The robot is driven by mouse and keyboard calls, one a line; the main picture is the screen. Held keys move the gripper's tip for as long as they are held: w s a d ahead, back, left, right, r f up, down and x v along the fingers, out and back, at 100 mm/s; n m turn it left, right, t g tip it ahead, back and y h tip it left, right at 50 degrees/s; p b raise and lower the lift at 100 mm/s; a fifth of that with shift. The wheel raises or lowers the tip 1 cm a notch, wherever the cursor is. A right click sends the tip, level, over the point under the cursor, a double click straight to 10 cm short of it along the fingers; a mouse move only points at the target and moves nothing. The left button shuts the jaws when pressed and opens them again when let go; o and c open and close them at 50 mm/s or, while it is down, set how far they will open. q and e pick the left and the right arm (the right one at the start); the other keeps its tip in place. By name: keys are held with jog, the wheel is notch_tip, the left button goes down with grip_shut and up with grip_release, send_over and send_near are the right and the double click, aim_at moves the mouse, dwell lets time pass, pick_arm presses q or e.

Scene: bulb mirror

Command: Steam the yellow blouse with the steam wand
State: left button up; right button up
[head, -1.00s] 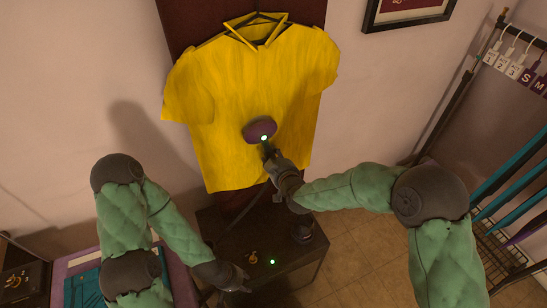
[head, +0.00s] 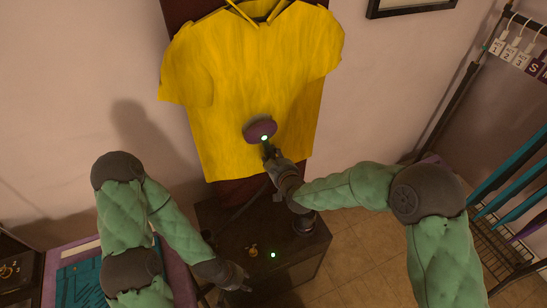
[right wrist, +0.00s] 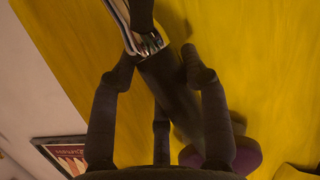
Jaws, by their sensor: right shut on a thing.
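The yellow blouse (head: 220,90) hangs flat against a dark red panel in the head view and fills much of the right wrist view (right wrist: 230,50). The steam wand, with a purple oval head (head: 259,129) and a lit green spot, is in front of the blouse's lower middle. Whether its head touches the cloth I cannot tell. My right gripper (head: 270,153) is shut on the wand's handle below the head. The purple head also shows in the right wrist view (right wrist: 246,154). My left gripper (head: 238,284) is low at the dark box's left side; its fingers are too small to read.
A dark box (head: 300,250) with a green light and a small brass piece on top stands below the blouse. A rack with numbered tags (head: 510,50) stands at the right. A purple-edged table with a teal item (head: 80,280) is at lower left. A picture frame (head: 410,8) hangs above.

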jog(key=shift+a+f+b, duration=0.15)
jog(key=shift+f+b, duration=1.75)
jog(key=shift+f, duration=0.35)
jog(key=shift+s+f+b, duration=0.15)
jog(key=shift+f+b, duration=0.7)
jog(key=shift+f, duration=0.05)
jog(key=shift+s, duration=0.1)
jog(key=s+d, duration=0.3)
jog(key=s, duration=0.4)
jog(key=shift+p, duration=0.4)
jog(key=shift+d, duration=0.1)
jog(key=shift+r, duration=0.1)
